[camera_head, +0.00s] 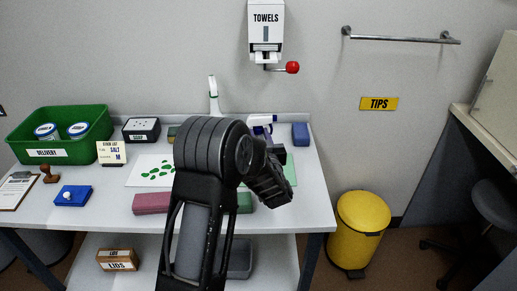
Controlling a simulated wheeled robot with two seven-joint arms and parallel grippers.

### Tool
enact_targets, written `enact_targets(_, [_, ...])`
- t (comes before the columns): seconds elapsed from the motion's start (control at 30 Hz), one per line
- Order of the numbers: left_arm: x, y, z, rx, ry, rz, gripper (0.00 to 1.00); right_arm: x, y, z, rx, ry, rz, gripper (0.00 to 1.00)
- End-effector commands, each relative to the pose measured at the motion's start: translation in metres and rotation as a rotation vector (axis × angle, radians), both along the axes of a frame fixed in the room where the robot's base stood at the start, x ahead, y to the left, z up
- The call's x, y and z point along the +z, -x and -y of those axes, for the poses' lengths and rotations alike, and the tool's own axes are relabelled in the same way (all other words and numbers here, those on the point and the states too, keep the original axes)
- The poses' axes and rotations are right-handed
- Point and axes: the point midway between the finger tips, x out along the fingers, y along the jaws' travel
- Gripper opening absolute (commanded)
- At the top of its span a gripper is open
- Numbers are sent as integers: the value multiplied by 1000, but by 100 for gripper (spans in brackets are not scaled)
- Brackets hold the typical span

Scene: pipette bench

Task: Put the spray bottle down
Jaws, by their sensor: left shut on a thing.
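The spray bottle (262,121) shows its white and blue-purple trigger head near the back right of the bench. Most of its body is hidden behind my arm. My left gripper (276,156) is just below the head, mostly hidden by my own dark wrist, and is shut on the spray bottle. I cannot tell whether the bottle's base touches the bench. My right gripper is not in view.
A white bench (103,218) holds a green delivery bin (95,148), a white bottle (213,98), a blue block (300,134) and a pink block (151,203). A green mat (291,170) lies by the gripper. A yellow bin (362,232) stands right of the bench.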

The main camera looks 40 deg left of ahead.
Motion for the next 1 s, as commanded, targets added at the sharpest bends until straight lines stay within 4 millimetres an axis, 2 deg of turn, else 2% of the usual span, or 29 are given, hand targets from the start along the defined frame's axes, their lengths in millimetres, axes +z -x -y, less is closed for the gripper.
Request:
enact_targets(0.27, [20,0,-1,2,-1,8,0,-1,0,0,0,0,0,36])
enact_targets(0.6, [81,0,0,0,-1,8,0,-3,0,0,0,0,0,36])
enact_targets(0.7, [94,0,0,1,-2,7,0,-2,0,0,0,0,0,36])
enact_targets(0.8, [101,0,0,0,-2,5,0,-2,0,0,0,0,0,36])
enact_targets(1.0, [102,0,0,0,-2,3,0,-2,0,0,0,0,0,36])
